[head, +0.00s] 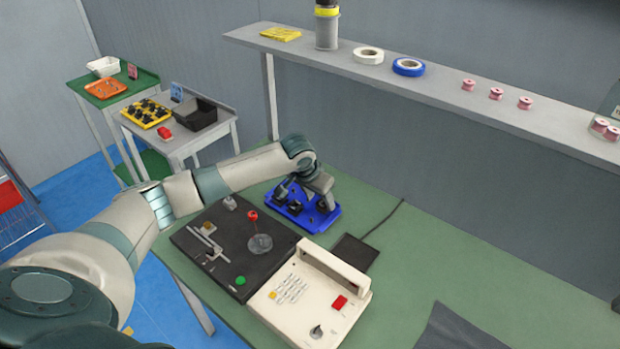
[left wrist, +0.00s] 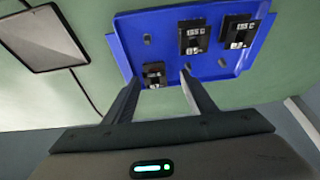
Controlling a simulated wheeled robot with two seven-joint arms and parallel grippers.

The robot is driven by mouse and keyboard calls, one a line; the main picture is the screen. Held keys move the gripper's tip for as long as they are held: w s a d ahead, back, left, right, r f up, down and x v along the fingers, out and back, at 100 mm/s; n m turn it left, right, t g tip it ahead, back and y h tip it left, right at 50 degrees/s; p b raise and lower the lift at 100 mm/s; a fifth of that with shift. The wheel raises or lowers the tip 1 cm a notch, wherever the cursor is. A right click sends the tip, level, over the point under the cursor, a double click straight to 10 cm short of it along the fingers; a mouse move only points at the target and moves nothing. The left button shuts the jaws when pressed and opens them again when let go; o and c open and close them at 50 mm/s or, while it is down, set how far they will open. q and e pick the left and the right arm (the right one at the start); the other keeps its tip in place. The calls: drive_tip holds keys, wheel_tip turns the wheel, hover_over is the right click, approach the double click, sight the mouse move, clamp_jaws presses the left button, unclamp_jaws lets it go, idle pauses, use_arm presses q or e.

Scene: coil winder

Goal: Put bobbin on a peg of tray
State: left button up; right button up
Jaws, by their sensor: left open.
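The blue tray (head: 312,226) lies on the green bench, beyond the dark winder board, and holds several black bobbins. The left wrist view shows the tray (left wrist: 150,28) with two black labelled bobbins, one at the middle (left wrist: 193,38) and one at the right (left wrist: 238,32), and a third bobbin (left wrist: 153,75) near its edge. My left gripper (left wrist: 159,78) is open, with its fingertips on either side of this third bobbin; I cannot tell if they touch it. In the head view my left gripper (head: 304,192) is over the tray and partly hides it. My right gripper is not seen.
The dark winder board (head: 225,245) and a cream control box (head: 312,295) stand in front of the tray. A dark flat pad (head: 354,252) with a cable lies to its right. A shelf (head: 440,90) with tape rolls and pink spools runs behind. The bench at right is mostly clear.

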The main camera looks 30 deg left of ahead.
use_arm(q)
drive_tip(key=b+v, duration=0.2)
drive_tip(key=v, duration=1.4)
drive_tip(key=shift+s+r, duration=0.15)
drive_tip(key=shift+r, duration=0.05)
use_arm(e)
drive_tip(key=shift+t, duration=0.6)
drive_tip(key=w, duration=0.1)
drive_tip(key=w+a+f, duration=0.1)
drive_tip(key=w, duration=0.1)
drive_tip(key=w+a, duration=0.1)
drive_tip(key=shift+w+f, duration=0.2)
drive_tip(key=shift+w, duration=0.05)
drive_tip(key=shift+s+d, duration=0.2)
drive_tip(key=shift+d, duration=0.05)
